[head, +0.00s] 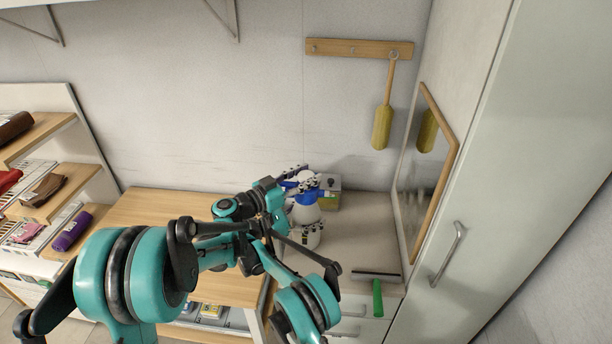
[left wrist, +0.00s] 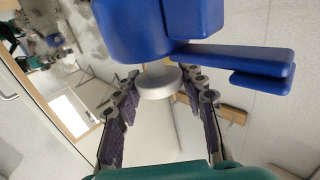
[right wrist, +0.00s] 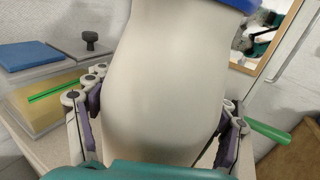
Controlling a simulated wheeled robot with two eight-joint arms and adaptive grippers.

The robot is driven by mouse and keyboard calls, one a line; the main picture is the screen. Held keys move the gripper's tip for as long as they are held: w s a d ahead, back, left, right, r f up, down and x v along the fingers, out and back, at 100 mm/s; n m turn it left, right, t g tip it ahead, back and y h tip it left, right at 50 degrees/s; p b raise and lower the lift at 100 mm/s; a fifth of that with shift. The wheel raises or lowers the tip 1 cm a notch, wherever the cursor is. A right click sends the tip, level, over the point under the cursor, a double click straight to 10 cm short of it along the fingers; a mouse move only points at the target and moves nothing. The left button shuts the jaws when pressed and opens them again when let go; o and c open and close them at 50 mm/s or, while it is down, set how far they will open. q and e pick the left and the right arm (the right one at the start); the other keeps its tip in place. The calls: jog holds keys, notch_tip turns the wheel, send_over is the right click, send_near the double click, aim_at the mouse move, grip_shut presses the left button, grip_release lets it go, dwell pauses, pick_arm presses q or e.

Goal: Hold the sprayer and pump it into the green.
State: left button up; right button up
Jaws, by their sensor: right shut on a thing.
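The sprayer is a white bottle (head: 305,213) with a blue head (head: 306,196), standing upright on the counter at the right. My right gripper (head: 305,236) is shut on the white bottle, which fills the middle of the right wrist view (right wrist: 165,80) between its fingers. My left gripper (head: 293,176) is at the sprayer's top. In the left wrist view the blue head (left wrist: 150,30) and a white round knob (left wrist: 158,82) are close, with the fingers spread on both sides of the knob. A green-striped yellowish box (right wrist: 45,100) stands behind the sprayer.
A squeegee with a green handle (head: 377,298) lies at the counter's front right. A framed mirror (head: 420,180) and a tall cabinet (head: 500,150) border the right side. A brush (head: 382,128) hangs on a wooden rack (head: 360,49). The wooden top (head: 160,207) at left looks clear.

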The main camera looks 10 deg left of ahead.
aim_at(305, 175)
pick_arm(q)
grip_shut()
notch_tip(305, 175, up, 7)
jog(key=shift+f, duration=0.15)
jog(key=o, duration=1)
grip_release()
jog(key=shift+a, duration=0.1)
jog(key=v, duration=1.2)
